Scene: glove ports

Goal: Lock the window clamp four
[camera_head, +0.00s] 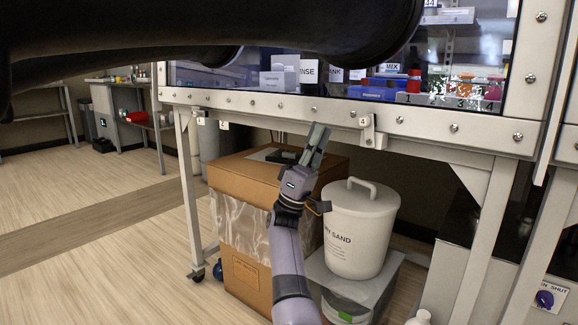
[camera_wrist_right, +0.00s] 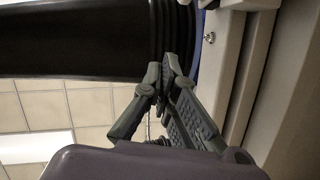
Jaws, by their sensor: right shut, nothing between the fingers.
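My right gripper (camera_head: 321,132) is shut and empty, pointing up just below the lower frame of the glove box window (camera_head: 300,105). A metal clamp (camera_head: 369,131) sits on that frame to the right of the gripper, apart from it in the picture. Smaller metal fittings (camera_head: 198,117) sit at the frame's left end. In the right wrist view my gripper's fingertips (camera_wrist_right: 170,68) come together beside a ribbed black glove cuff (camera_wrist_right: 172,35). My left gripper is not in view.
Large black gloves (camera_head: 200,25) hang across the top and hide the upper window. Below stand a cardboard box (camera_head: 240,195) and a white sand bin (camera_head: 360,230). A frame leg (camera_head: 485,235) stands at right. The floor at left is clear.

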